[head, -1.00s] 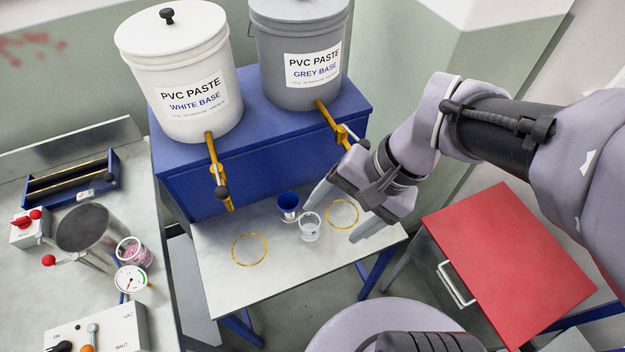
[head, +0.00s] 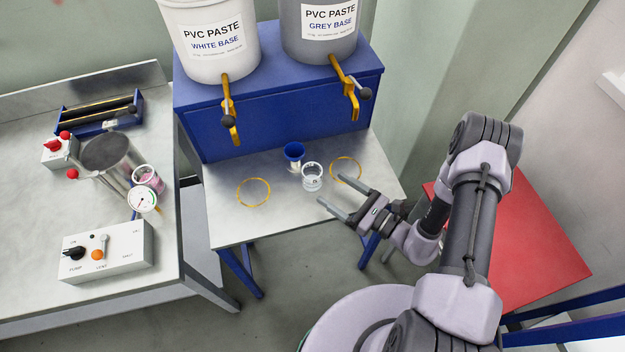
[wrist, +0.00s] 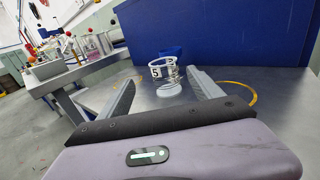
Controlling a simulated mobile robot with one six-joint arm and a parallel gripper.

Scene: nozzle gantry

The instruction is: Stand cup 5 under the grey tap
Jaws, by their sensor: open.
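Cup 5 (head: 312,177) is a clear cup standing upright on the steel table (head: 235,228), just left of the yellow ring (head: 333,174) below the grey tap (head: 350,88). In the wrist view cup 5 (wrist: 163,76) shows a white label with a 5, beyond and between my fingers. My gripper (head: 332,194) is open and empty, to the right of and in front of the cup, its fingers pointing toward it. The grey tap is yellow with a dark knob, on the grey paste bucket (head: 318,35).
Another yellow ring (head: 238,195) lies below the white base tap (head: 229,108). A left bench (head: 60,190) holds a pump box and gauge. A red-topped cabinet (head: 535,235) is at right.

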